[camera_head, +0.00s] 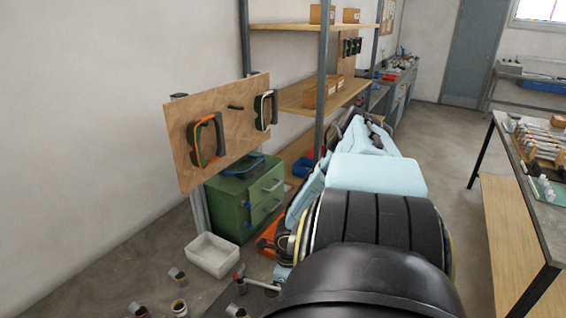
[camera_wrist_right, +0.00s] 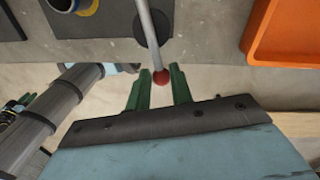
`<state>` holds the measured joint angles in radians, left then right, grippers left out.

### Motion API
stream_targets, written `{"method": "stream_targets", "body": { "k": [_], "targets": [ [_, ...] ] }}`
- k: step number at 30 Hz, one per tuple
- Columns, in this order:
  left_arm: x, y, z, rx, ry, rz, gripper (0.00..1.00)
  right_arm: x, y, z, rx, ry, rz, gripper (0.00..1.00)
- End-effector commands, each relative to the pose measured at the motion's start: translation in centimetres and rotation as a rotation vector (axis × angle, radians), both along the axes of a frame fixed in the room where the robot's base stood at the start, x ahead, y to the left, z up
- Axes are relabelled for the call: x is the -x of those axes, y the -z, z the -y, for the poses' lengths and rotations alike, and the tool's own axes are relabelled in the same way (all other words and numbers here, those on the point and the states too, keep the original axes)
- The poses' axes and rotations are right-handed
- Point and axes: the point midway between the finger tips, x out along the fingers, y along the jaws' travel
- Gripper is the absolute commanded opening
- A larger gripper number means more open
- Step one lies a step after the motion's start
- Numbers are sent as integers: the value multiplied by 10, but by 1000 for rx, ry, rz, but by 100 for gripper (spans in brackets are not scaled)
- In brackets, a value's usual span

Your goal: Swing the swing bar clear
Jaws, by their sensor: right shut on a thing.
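The swing bar (camera_wrist_right: 149,30) is a thin grey rod that ends in a red ball knob (camera_wrist_right: 160,77). In the right wrist view it runs down from the top edge, over a dark round disc. My right gripper (camera_wrist_right: 160,84) has green fingers, one on each side of the knob, and is shut on it. In the head view a short grey bar (camera_head: 262,284) runs from a red-ringed post (camera_head: 240,271) on the floor-level dark plate to behind my arm. My right gripper is hidden there. My left gripper is in neither view.
A white bin (camera_head: 212,255) and several small dark cylinders stand left of the bar. A green drawer cabinet (camera_head: 235,210) stands behind, under a wooden tool panel (camera_head: 218,130). An orange tray (camera_wrist_right: 252,45) lies at the right of the wrist view. A workbench is at far right.

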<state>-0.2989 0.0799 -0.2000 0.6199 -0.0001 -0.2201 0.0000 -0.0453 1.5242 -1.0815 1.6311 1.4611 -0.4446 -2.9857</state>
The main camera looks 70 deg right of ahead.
Motion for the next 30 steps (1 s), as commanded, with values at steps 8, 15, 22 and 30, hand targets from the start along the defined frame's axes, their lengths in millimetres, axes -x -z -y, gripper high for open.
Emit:
{"method": "stream_targets", "body": {
  "k": [8,15,22,30],
  "targets": [
    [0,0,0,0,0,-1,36,-2,0,0,-1,0,5,32],
    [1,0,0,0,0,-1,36,-1,0,0,-1,0,2,32],
    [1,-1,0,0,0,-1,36,-1,-22,2,3,-2,2,32],
    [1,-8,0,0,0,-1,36,-1,-85,5,4,-1,2,32]
  ]
}}
